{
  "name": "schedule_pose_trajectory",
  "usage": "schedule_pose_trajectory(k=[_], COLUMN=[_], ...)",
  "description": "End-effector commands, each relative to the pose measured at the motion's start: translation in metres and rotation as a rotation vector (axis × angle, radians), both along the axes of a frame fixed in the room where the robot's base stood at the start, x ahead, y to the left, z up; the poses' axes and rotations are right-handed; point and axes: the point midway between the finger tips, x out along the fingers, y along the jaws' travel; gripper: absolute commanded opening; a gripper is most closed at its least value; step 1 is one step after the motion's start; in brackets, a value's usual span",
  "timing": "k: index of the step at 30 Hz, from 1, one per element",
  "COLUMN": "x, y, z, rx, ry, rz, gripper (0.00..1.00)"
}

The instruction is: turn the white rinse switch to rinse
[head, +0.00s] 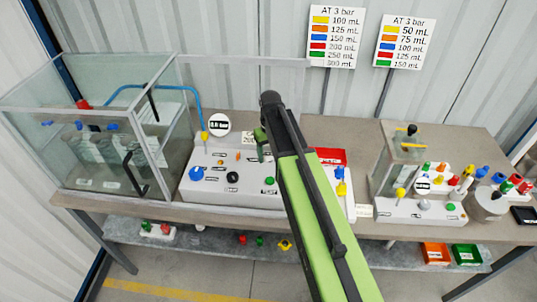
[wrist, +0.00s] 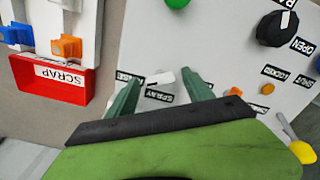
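The white rinse switch (wrist: 163,77) is a small white lever on the light panel (wrist: 225,40) in the wrist view. A label reading SPRAY is beside it; another label, ending in SE, is partly covered by a finger. My gripper (wrist: 161,80) is open, its two green fingers on either side of the switch. I cannot tell whether either finger touches it. In the head view my gripper (head: 261,144) is over the white control box (head: 215,178), and I cannot make out the switch there.
A black knob (wrist: 275,28), a green button (wrist: 177,3) and an orange button (wrist: 267,89) are on the same panel. A red SCRAP tray (wrist: 52,82) is at its left. A glass enclosure (head: 100,130) stands left of the box. Another station (head: 420,205) is at the right.

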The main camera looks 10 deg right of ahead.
Motion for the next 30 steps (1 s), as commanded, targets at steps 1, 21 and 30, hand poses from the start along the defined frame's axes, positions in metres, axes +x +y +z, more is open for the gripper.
schedule_pose_trajectory(k=[1,21,30], x=[0.0,0.0,0.001], y=[0.0,0.0,0.0], z=[0.0,0.083,0.15], rx=[0.0,0.0,0.0], ry=[0.0,0.0,0.0], rz=[0.0,0.001,0.001], gripper=[0.6,0.6,0.6])
